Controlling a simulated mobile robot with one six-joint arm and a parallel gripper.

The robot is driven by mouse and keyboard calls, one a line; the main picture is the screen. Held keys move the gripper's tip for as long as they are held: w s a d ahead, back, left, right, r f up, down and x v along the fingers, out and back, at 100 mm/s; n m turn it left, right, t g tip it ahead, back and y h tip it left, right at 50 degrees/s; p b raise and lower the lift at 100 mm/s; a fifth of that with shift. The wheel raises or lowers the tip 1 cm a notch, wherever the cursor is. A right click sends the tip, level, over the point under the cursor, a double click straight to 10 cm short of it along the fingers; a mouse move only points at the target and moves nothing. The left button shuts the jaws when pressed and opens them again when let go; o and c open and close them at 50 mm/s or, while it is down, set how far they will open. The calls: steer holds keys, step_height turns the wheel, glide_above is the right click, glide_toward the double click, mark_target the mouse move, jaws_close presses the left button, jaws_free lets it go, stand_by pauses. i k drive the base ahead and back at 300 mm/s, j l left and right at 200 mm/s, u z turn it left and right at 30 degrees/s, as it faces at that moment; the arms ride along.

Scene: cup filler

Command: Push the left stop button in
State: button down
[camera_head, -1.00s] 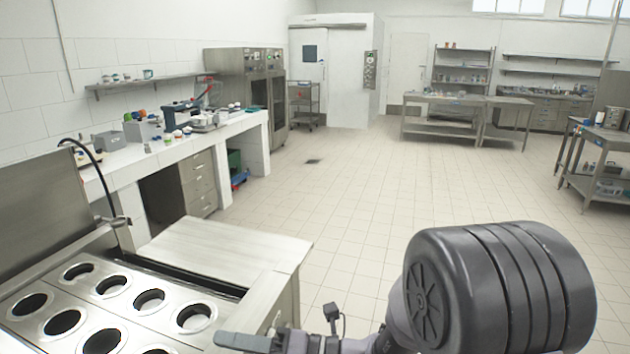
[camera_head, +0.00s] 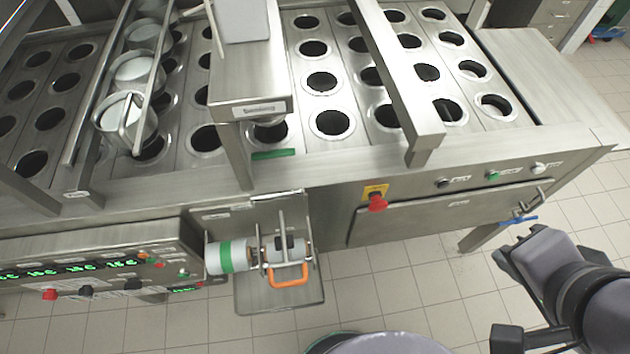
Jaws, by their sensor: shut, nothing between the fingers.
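Two red buttons show on the machine's front. One red mushroom-shaped button (camera_head: 377,202) stands out from a yellow plate near the middle of the front. A smaller red button (camera_head: 49,294) sits on the control panel at the far left, below the green digits. My gripper (camera_head: 512,251) is at the right, shut and empty, in front of the machine. It is well to the right of both buttons and touches neither.
A hinged bracket with an orange handle (camera_head: 288,275) and a white-green cylinder (camera_head: 226,256) juts out between the buttons. A blue-handled valve (camera_head: 518,220) is close to my gripper. Metal cups (camera_head: 130,115) stand in the rack. Tiled floor (camera_head: 425,295) lies free in front.

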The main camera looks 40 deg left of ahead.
mark_target(377, 206)
steer(key=k+j+u, duration=0.1)
steer(key=u, duration=0.9)
steer(key=k, duration=0.2)
steer(key=j+z, duration=0.15)
steer(key=j, duration=0.7)
steer(key=k, duration=0.05)
